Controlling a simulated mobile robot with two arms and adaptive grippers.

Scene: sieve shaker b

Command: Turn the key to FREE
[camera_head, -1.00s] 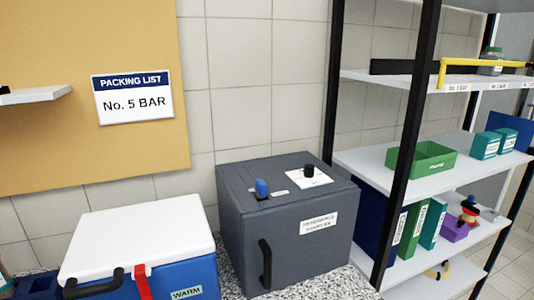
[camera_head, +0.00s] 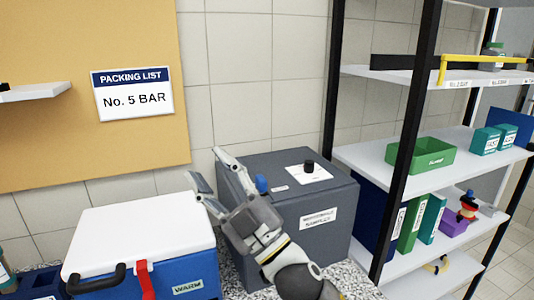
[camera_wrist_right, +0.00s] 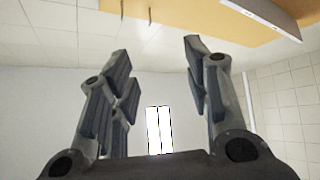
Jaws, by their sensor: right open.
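A dark grey box (camera_head: 327,240) stands on the speckled counter. On its top are a blue upright piece (camera_head: 261,184), which looks like a key, with a small label beside it, and a black knob (camera_head: 309,166) on a white plate. The markings are too small to read. My right gripper (camera_head: 206,165) is open and empty, in front of the box's left side in the head view. Its fingers point up and left, apart from the blue piece. The right wrist view shows the open fingers (camera_wrist_right: 156,55) with nothing between them. My left gripper is not in view.
A blue cooler (camera_head: 186,270) with a white lid (camera_head: 140,235) stands left of the box. A shelf rack with a black post (camera_head: 405,150) stands close on the right, holding a green bin (camera_head: 435,160) and binders. The wall behind has a packing list sign (camera_head: 134,94).

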